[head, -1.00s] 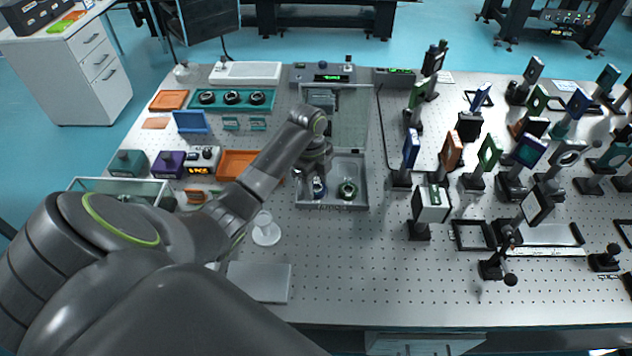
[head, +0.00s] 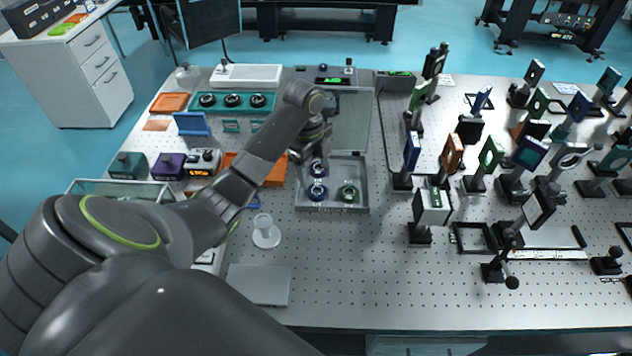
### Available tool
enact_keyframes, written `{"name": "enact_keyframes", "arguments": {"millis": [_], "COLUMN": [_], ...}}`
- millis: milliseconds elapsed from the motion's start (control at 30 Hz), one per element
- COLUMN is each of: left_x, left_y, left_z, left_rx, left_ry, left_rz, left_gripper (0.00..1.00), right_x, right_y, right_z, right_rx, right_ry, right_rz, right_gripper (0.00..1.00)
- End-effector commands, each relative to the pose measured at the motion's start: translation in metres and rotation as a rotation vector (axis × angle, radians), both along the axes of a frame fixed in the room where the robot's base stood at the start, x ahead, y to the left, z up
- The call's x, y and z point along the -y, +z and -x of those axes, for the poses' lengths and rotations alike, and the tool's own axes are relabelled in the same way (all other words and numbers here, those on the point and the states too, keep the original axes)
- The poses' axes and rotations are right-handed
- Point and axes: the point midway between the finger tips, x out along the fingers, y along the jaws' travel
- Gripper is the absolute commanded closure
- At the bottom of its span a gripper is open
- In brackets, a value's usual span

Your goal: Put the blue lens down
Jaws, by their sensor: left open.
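A blue-ringed lens (head: 317,193) lies in the front left part of a grey metal tray (head: 343,172). A second blue-ringed lens (head: 317,168) lies just behind it in the same tray. A green-ringed lens (head: 349,193) lies to their right. My left gripper (head: 302,156) is open at the tray's back left, close to the rear blue lens and apart from the front one. Its wrist partly hides the area behind the tray, and the fingertips are small and hard to make out. My right gripper is not in view.
A teal holder (head: 231,102) with several black-ringed lenses stands at the back left. An orange tray (head: 262,170) lies left of the grey tray. Several upright optics, including a blue-framed one (head: 411,153), crowd the right. The front middle of the table is clear.

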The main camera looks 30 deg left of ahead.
Motion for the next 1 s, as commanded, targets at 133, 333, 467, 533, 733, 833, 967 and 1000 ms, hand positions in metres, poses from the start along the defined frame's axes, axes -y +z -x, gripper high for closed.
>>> {"name": "enact_keyframes", "arguments": {"millis": [133, 333, 467, 533, 733, 833, 967, 1000], "left_x": [-0.003, -0.005, -0.006, -0.007, -0.007, -0.007, -0.007, -0.007], "left_y": [0.034, 0.053, 0.059, 0.061, 0.061, 0.061, 0.061, 0.061], "left_z": [0.000, 0.000, 0.000, 0.000, 0.000, 0.000, 0.000, 0.000], "left_rx": [-0.002, -0.002, -0.002, -0.002, -0.002, -0.002, -0.002, -0.002], "left_ry": [0.001, 0.001, 0.001, 0.001, 0.001, 0.001, 0.001, 0.001], "left_rz": [0.001, 0.001, 0.001, 0.001, 0.001, 0.001, 0.001, 0.001], "left_gripper": [0.34, 0.34, 0.34, 0.34, 0.34, 0.34, 0.34, 0.34], "right_x": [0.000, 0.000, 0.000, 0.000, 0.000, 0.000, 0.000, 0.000], "right_y": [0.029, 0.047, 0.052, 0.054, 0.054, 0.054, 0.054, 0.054], "right_z": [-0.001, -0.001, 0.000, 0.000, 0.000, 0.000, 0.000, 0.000], "right_rx": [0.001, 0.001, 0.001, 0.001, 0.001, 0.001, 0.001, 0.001], "right_ry": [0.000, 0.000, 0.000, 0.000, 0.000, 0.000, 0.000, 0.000], "right_rz": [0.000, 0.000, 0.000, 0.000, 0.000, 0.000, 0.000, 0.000], "right_gripper": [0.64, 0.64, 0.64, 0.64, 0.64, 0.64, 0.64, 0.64]}}
